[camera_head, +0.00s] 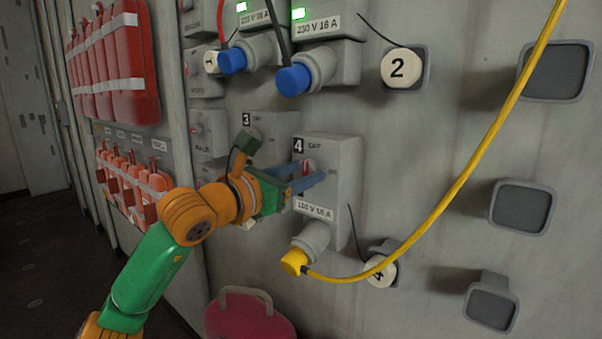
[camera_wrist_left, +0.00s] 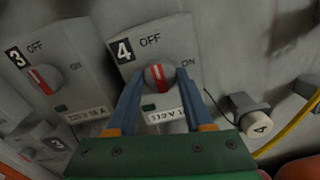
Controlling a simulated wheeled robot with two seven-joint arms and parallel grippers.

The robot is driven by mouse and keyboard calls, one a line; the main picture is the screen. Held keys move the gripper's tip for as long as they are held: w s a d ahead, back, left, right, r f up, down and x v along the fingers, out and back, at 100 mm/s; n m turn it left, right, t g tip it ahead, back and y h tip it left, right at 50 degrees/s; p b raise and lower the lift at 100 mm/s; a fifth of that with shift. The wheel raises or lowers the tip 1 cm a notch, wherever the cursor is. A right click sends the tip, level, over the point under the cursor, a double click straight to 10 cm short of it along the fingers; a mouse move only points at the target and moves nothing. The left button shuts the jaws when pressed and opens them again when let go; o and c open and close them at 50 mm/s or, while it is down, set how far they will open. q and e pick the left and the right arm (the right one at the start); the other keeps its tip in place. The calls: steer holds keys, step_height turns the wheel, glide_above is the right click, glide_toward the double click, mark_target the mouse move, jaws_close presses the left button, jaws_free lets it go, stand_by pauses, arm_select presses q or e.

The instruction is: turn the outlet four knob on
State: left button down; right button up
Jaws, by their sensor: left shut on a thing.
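Outlet four (camera_head: 339,178) is a grey box marked 4, with OFF and ON labels and a yellow plug (camera_head: 294,262) in its lower socket. Its round knob (camera_wrist_left: 157,73) has a red pointer that lies close to the OFF label, with ON to its right. My left gripper (camera_head: 311,172) reaches the box from the left. Its two blue fingers stand on either side of the knob in the left wrist view (camera_wrist_left: 163,82) and are shut on it. The small lamp (camera_wrist_left: 153,118) on the box looks dark green. My right gripper is in neither view.
Outlet three (camera_wrist_left: 45,75) stands left of outlet four. Above, outlets with blue plugs (camera_head: 294,79) show bright green lamps. A yellow cable (camera_head: 490,130) hangs to the right. A pink container (camera_head: 245,318) stands below.

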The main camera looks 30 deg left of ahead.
arm_select(q)
steer(key=shift+m, duration=0.3)
steer(key=m, duration=0.8)
steer(key=shift+r, duration=0.1)
steer(key=m, duration=0.9)
steer(key=shift+r, duration=0.1)
steer(key=shift+m+p, duration=0.3)
stand_by(0.3)
steer(key=shift+c, duration=2.2)
jaws_free()
steer(key=shift+o, duration=0.7)
steer(key=shift+w, duration=0.15)
